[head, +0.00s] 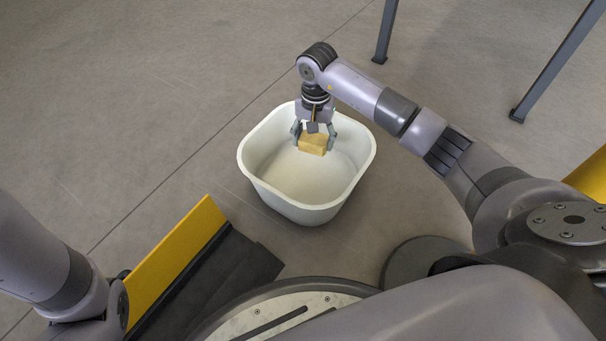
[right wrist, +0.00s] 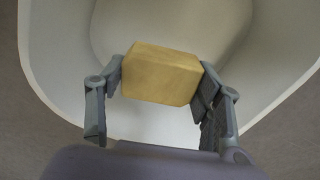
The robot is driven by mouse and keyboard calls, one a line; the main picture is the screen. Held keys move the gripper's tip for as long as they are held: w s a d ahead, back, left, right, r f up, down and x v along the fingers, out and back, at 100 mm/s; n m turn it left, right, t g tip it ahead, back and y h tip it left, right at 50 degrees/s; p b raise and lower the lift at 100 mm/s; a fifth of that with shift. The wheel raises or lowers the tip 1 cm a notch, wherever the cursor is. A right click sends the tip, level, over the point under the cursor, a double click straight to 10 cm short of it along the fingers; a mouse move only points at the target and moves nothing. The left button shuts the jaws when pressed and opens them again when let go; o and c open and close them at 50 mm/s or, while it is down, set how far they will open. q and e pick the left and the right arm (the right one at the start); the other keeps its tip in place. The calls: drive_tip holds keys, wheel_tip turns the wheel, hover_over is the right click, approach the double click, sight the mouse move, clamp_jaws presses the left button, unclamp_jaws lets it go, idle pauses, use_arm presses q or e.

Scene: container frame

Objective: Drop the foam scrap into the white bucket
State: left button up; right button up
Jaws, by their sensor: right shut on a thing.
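The foam scrap (head: 313,144) is a small yellow-tan block. My right gripper (head: 313,140) is shut on it, with a finger on each side, and holds it over the open white bucket (head: 255,172). The right wrist view shows the foam scrap (right wrist: 161,74) between the fingers of my right gripper (right wrist: 162,82), with the white bucket's wall (right wrist: 62,60) behind it. The bucket is a rounded square tub standing on the floor, and its visible inside is empty. My left gripper does not show; only part of my left arm is at the lower left.
Dark metal legs (head: 386,32) and (head: 548,68) of a frame stand on the floor at the top right. A yellow panel (head: 175,258) is at the lower left, beside my base. The grey floor around the bucket is clear.

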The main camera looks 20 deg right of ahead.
drive_tip(key=o, duration=0.8)
drive_tip(key=shift+r, duration=0.1)
wheel_tip(320, 180, up, 12)
drive_tip(key=shift+f, duration=0.1)
idle(0.3)
